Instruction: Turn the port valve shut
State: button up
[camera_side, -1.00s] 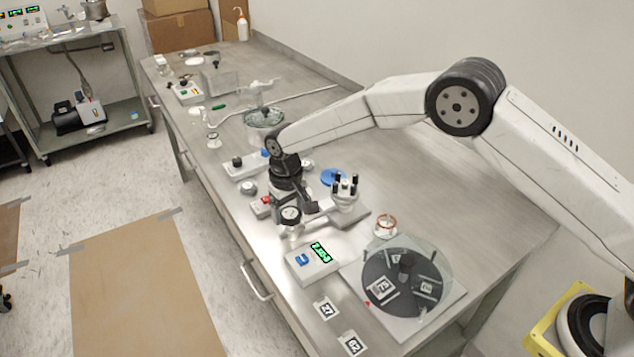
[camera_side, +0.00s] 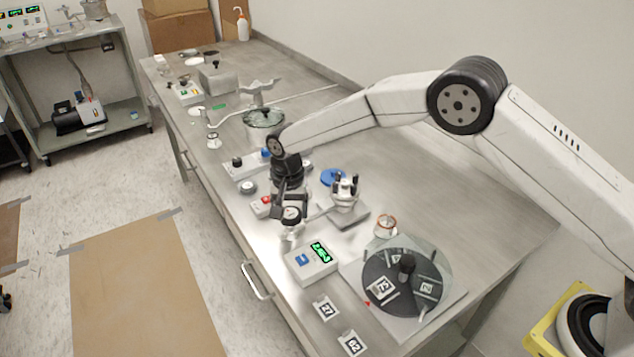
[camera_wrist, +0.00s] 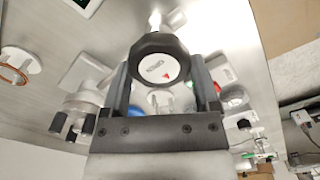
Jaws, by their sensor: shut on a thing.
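The port valve has a round black knob (camera_wrist: 159,60) with a white cap, a red arrow mark and small lettering, which fills the centre of the wrist view. In the side view the knob (camera_side: 291,215) sits on a metal body near the table's front edge. My gripper (camera_wrist: 164,82) is shut on the knob, with one dark finger on each side of it. In the side view my gripper (camera_side: 289,203) reaches the knob from behind. The valve's lower body is partly hidden.
A box with a green display (camera_side: 312,257) stands just in front of the valve. A post fixture with black pegs (camera_side: 345,192) is close on the right. A glass-covered dark disc (camera_side: 405,277) lies front right. Bare table extends at the right rear.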

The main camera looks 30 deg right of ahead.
aim_at(291, 211)
dwell(0.4)
jog(key=o, duration=1.1)
jog(key=shift+r, duration=0.1)
jog(key=shift+r, duration=3.85)
jog(key=shift+d, duration=0.1)
jog(key=s+d+n+t, duration=0.1)
jog(key=s+d+n, duration=0.2)
jog(key=s+d, duration=0.6)
jog(key=s+d+r+n+t, duration=0.1)
jog(key=s+d+n, duration=0.2)
jog(key=s+d, duration=0.7)
jog(key=s, duration=0.7)
jog(key=shift+s+r+n+t, duration=0.2)
jog(key=shift+s+n+t, duration=0.1)
jog(key=shift+s+n, duration=0.1)
